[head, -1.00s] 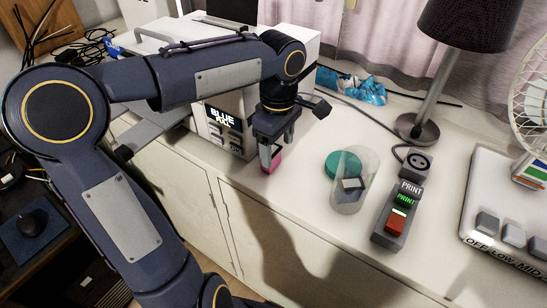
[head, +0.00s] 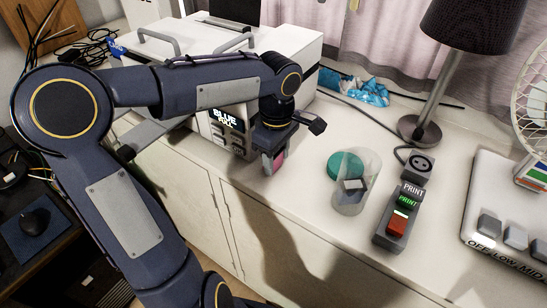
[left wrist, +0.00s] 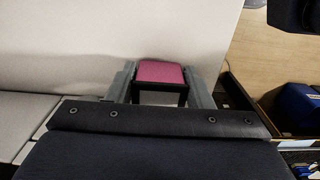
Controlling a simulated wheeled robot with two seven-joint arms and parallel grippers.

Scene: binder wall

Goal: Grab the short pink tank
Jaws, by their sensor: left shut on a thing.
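The short pink tank (head: 279,160) stands on the white counter in front of the white machine, partly hidden by my gripper in the head view. In the left wrist view the pink tank (left wrist: 160,73) shows a pink top and a dark edge on the near side. My left gripper (head: 273,162) points down at the counter, its fingers on both sides of the tank. In the left wrist view the left gripper (left wrist: 160,90) is shut on the tank. My right gripper is not in view.
The white machine (head: 222,60) with a "BLUE" label stands just behind the gripper. The counter's front strip is clear.

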